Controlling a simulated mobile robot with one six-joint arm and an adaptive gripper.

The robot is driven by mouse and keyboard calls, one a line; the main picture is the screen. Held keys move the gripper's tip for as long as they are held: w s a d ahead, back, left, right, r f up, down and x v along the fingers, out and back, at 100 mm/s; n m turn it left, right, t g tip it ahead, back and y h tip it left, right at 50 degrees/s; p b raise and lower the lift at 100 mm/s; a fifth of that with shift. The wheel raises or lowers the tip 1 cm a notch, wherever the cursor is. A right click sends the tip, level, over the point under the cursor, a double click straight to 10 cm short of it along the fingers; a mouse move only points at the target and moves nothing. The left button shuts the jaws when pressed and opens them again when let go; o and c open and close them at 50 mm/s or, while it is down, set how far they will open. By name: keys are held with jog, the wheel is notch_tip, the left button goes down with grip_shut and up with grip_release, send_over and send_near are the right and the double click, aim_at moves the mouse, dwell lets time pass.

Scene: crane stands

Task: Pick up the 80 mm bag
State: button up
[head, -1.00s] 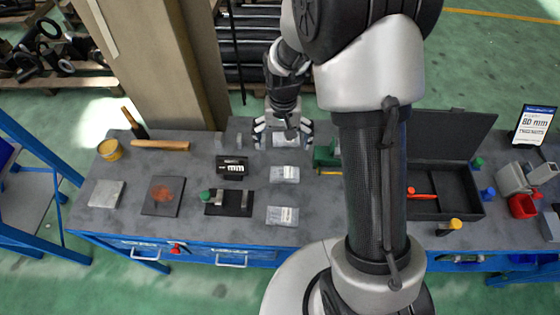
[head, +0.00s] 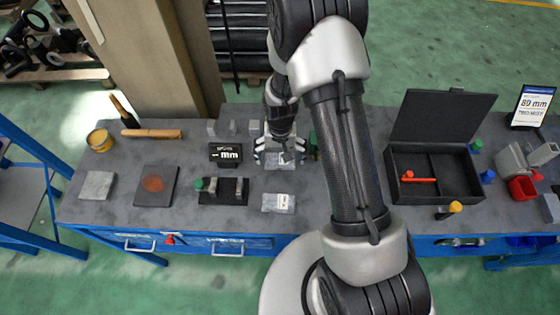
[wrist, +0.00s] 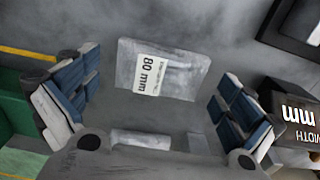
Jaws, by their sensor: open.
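The 80 mm bag (wrist: 180,82) is a clear, flat bag with a white label reading "80 mm". It lies on the grey bench top, ahead of and between the fingers in the wrist view. My gripper (wrist: 153,103) is open, with nothing held, one finger on either side. In the head view my gripper (head: 284,156) is over the middle of the bag row and partly hides the bag there. Another clear bag (head: 278,203) lies nearer the front edge. In the wrist view a further pale, clear item (wrist: 140,138) shows at the bottom, partly cut off by the gripper.
A black display reading "mm" (head: 229,154) stands left of my gripper. A black plate with upright blocks (head: 235,190) is at the front left. A green object (head: 313,143) is close on the right. An open black case (head: 437,188) and an "80 mm" sign (head: 532,105) are farther right.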

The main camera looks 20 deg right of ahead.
jog(key=shift+w+f, duration=0.1)
jog(key=shift+f, duration=0.45)
jog(key=c, duration=1.2)
